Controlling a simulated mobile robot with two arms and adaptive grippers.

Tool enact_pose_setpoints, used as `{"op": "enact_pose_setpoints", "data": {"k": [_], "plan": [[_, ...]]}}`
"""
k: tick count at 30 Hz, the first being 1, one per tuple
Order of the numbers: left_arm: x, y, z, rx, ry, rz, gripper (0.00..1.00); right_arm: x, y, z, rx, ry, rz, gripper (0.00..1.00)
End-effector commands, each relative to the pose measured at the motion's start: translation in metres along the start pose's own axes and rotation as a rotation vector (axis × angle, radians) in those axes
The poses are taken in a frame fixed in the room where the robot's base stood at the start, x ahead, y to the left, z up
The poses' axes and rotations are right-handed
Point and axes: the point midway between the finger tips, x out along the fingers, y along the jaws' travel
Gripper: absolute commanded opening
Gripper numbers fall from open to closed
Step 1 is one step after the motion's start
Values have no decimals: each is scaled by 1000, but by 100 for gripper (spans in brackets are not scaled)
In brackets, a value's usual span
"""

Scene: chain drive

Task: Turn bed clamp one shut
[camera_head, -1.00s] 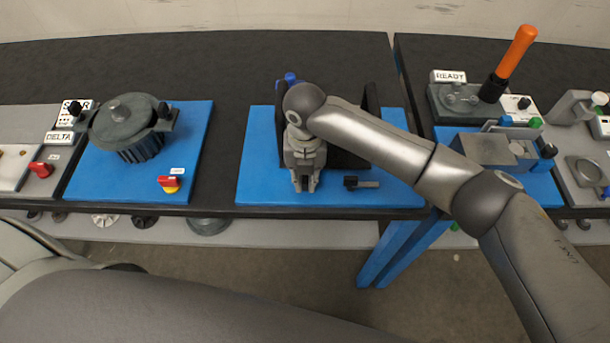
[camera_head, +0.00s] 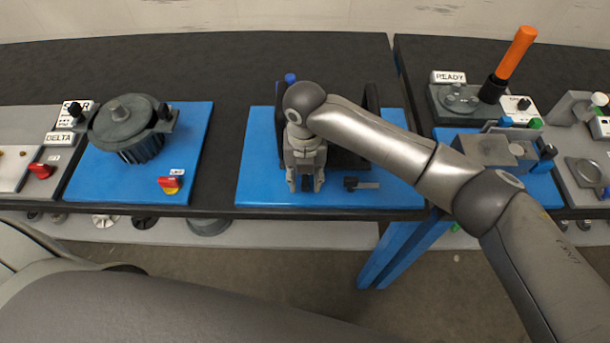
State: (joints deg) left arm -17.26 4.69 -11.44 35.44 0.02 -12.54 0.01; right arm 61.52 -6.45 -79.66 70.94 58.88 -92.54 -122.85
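My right gripper (camera_head: 306,184) points down over the front of the middle blue plate (camera_head: 258,165). Its two fingers are spread open. A small dark part shows between the fingertips; I cannot tell whether the fingers touch it or whether it is a clamp. To the right on the same plate is a clamp with a black knob (camera_head: 350,183) and a short grey bar pointing right. No label tells which clamp is number one. My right arm and hand hide much of the black fixture (camera_head: 371,100) behind. My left gripper is out of view.
The black bench behind the middle plate is mostly clear.

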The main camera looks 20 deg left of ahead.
Motion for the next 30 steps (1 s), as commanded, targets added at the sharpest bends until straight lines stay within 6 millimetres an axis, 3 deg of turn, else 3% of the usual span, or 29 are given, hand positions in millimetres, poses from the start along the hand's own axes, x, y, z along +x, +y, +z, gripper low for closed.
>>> {"op": "enact_pose_setpoints", "data": {"k": [15, 21, 30], "plan": [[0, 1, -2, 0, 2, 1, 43, -98, 0, 1, -2, -3, 1, 36], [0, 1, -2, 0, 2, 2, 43, -114, 0, 0, -1, -1, 0, 36], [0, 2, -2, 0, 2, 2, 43, -115, 0, 0, -1, -1, 0, 36]]}}
